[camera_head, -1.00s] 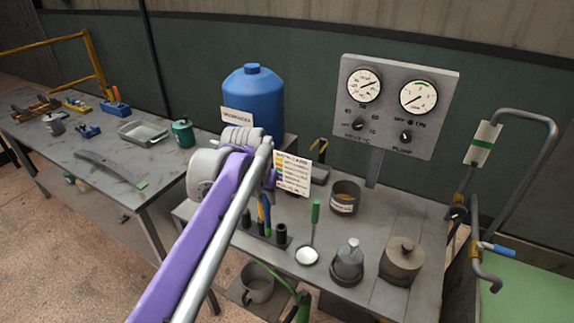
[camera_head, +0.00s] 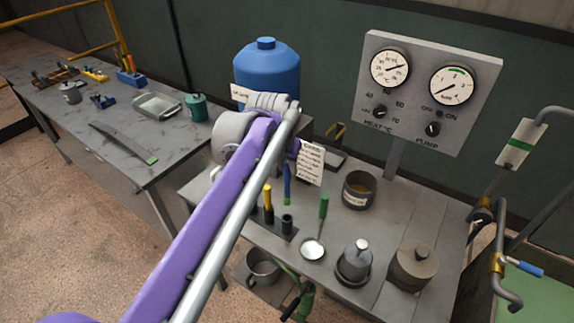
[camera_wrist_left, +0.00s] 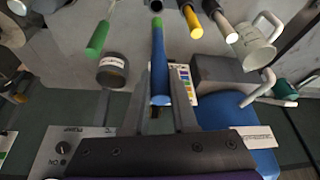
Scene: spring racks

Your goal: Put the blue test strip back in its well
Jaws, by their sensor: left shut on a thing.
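The blue test strip (camera_head: 287,183) is held upright above the small rack on the near bench. It also shows in the left wrist view (camera_wrist_left: 158,62), between my left gripper's fingers (camera_wrist_left: 158,108), with its green end pointing away from me. My left gripper (camera_head: 294,150) is shut on it, mostly hidden behind my arm in the head view. The strip's lower end appears above the open dark well (camera_head: 287,222) at the rack's right; a gap seems to remain. A yellow-handled piece (camera_head: 268,197) stands in the neighbouring well. My right gripper is not in view.
A printed card (camera_head: 310,163) and a blue tank (camera_head: 267,70) are behind. A mug (camera_head: 263,268) sits below.

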